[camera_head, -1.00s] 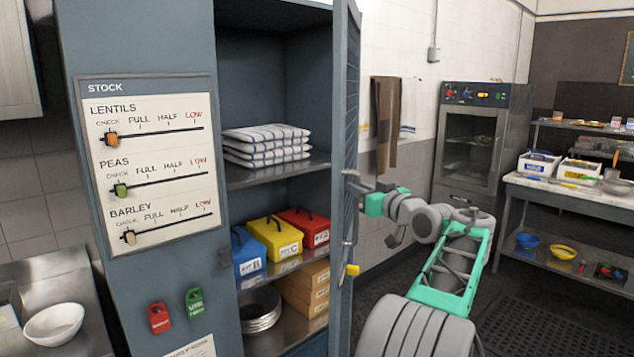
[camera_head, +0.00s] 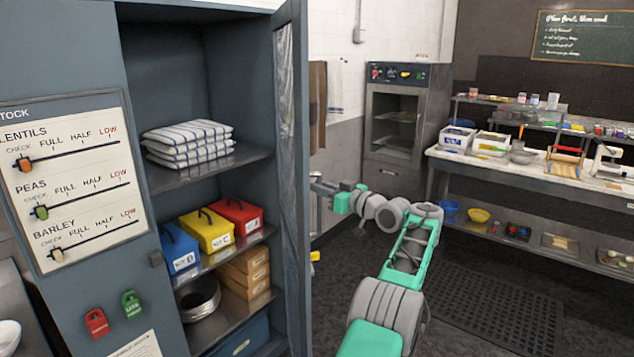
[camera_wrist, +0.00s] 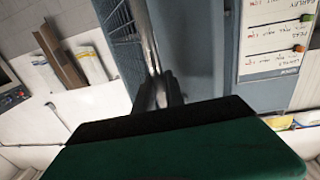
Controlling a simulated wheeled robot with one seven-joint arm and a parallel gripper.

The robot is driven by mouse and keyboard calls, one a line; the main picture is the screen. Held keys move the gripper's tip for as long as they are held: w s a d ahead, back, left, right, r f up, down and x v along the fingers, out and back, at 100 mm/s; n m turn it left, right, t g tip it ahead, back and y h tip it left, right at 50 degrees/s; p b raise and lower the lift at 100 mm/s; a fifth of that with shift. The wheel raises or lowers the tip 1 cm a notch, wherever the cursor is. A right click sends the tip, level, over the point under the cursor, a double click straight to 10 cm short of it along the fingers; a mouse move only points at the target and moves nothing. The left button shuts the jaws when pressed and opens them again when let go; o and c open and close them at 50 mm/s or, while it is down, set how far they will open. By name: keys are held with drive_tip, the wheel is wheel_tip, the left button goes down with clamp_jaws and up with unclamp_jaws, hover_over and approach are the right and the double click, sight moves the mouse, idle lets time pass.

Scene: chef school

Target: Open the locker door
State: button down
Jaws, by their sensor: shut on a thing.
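The grey-blue locker (camera_head: 195,20) stands open at the left of the head view. Its door (camera_head: 295,200) stands out from the locker's right side, seen at a steep angle with its inner face partly showing. My gripper (camera_head: 318,187) is beyond the door, on its outer side, and the handle is hidden in the head view. In the wrist view, the dark fingers (camera_wrist: 157,92) are shut around the door's long metal bar handle (camera_wrist: 148,42), beside the louvred door panel (camera_wrist: 122,30).
Folded towels (camera_head: 190,142), coloured kit boxes (camera_head: 207,230) and wooden boxes sit on the locker shelves. A steel oven cabinet (camera_head: 398,125) stands behind my arm. A laden worktable (camera_head: 470,158) stands at the right. Floor around the dark mat (camera_head: 495,310) is open.

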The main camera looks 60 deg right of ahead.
drive_tip(key=shift+s+d+r, duration=0.1)
drive_tip(key=shift+d+r, duration=0.05)
idle(0.4)
drive_tip(key=c, duration=1.6)
unclamp_jaws()
drive_tip(key=shift+w, duration=0.25)
drive_tip(key=shift+o, duration=0.8)
drive_tip(key=shift+s, duration=0.1)
drive_tip(key=b+v, duration=0.3)
drive_tip(key=v, duration=0.5)
